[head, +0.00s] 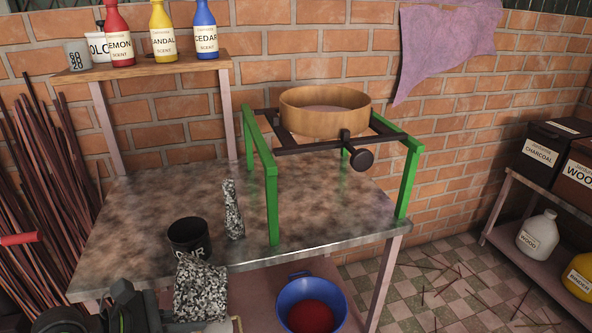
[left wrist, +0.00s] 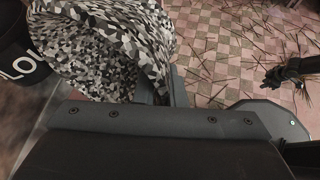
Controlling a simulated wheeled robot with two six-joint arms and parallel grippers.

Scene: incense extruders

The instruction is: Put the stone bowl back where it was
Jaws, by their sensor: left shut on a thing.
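The stone bowl (head: 200,288), speckled black, white and grey, is at the front left edge of the metal table (head: 140,215). It looks tilted, and I cannot tell whether it touches the table. My left gripper (head: 222,322) is shut on it from the front right. In the left wrist view the bowl (left wrist: 100,45) fills the upper left, with a gripper finger against its side.
A black labelled cup (head: 188,238) stands just behind the bowl. A green-legged stand (head: 271,200) holds a wooden sieve (head: 325,112). A blue bowl (head: 310,303) with red contents is on the lower shelf. The table's left part is clear.

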